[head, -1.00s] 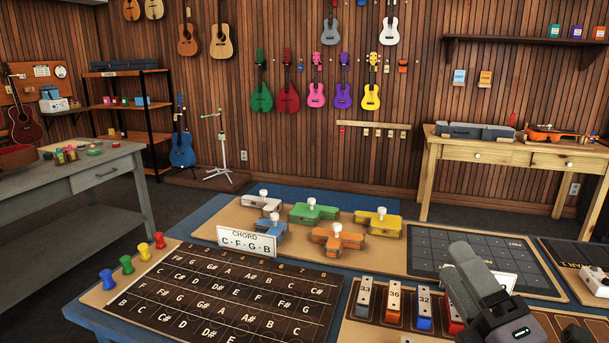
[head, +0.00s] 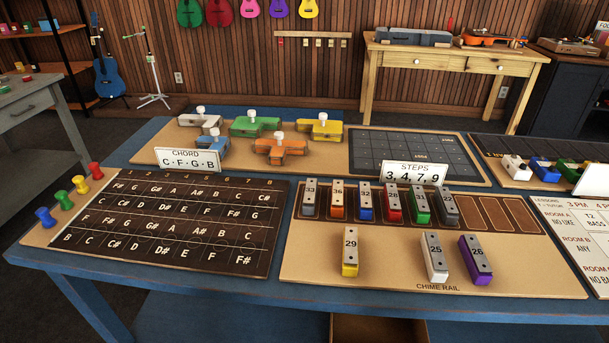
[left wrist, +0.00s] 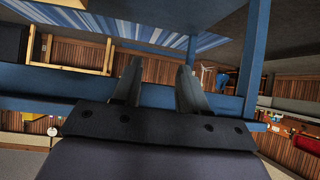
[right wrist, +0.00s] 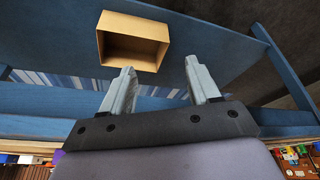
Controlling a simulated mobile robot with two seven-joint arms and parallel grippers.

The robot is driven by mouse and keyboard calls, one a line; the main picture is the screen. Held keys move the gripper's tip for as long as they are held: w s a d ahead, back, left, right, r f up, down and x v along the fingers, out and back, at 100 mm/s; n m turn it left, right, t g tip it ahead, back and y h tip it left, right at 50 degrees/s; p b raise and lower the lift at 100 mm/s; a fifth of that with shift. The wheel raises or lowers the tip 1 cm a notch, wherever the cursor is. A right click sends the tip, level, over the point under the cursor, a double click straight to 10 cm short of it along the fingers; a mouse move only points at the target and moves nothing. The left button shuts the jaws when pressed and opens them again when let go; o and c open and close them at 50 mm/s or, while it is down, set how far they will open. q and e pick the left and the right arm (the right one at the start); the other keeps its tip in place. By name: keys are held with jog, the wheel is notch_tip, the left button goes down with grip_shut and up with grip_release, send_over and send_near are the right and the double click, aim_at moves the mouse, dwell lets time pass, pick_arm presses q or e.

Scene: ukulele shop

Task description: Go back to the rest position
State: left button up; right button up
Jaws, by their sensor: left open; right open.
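My left gripper (left wrist: 157,85) is open and empty in the left wrist view, with a blue table beam behind its fingers. My right gripper (right wrist: 162,85) is open and empty in the right wrist view, below an open cardboard box (right wrist: 132,42) that shows under the blue table. Neither gripper shows in the head view. No arm is over the table there.
The blue table (head: 290,302) bears a fretboard board (head: 150,225), a chime rail board (head: 400,275) with several numbered bars, coloured clamps (head: 280,150) and coloured pegs (head: 78,184). A grey bench (head: 45,110) stands at left, a wooden table (head: 452,62) behind.

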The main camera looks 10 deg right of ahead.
pick_arm(q)
notch_tip(320, 180, down, 7)
jog(key=d+b, duration=0.1)
jog(key=b, duration=0.8)
pick_arm(e)
jog(key=w+a+f+t+y, duration=0.1)
jog(key=w+a+f+t, duration=0.15)
jog(key=f, duration=0.55)
jog(key=w+a+f+t+y, duration=0.1)
jog(key=w+f+t, duration=0.25)
jog(key=f, duration=0.35)
pick_arm(q)
notch_tip(320, 180, up, 10)
jog(key=a+p, duration=0.1)
jog(key=p, duration=1.2)
pick_arm(e)
notch_tip(320, 180, up, 10)
jog(key=d, duration=0.1)
jog(key=shift+s, duration=0.3)
